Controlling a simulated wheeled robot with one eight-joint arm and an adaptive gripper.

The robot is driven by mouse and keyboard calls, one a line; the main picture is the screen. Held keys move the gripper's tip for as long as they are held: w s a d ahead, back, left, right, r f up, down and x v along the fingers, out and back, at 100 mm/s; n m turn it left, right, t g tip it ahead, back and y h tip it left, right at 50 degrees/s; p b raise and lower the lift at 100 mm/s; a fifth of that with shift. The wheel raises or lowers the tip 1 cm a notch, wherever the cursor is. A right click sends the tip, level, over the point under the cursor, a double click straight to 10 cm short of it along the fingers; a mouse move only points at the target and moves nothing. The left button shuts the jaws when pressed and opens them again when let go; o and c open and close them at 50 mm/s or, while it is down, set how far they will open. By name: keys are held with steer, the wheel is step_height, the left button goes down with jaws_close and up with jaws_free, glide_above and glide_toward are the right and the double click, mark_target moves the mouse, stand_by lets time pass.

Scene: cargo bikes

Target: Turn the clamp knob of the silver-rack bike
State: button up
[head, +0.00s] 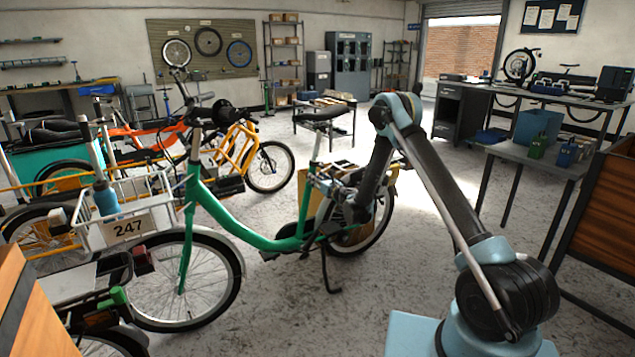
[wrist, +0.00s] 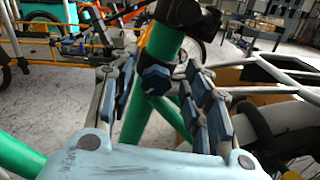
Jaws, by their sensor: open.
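The green bike (head: 235,222) stands in the middle of the head view, with a silver rear rack (wrist: 285,68) at the right in the wrist view. Its dark blue clamp knob (wrist: 155,79) sits on the green seat tube below a black clamp. My gripper (wrist: 161,72) is open, with one padded finger to the left of the knob and one to the right. I see gaps beside the knob, but cannot tell how deep it is between the fingers. In the head view my gripper (head: 328,182) is at the seat tube under the saddle, and the knob is hidden.
A front carrier with a plate (head: 127,227) is at the left of the green bike. An orange-and-yellow bike (head: 240,150) stands behind it. A workbench with blue bins (head: 537,128) is at the right. The floor right of the green bike is mostly clear.

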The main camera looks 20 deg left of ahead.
steer(key=shift+a, duration=0.15)
jaws_close()
steer(key=shift+m, duration=0.8)
jaws_free()
steer(key=shift+s, duration=0.1)
steer(key=v, duration=0.7)
steer(key=shift+d, duration=0.2)
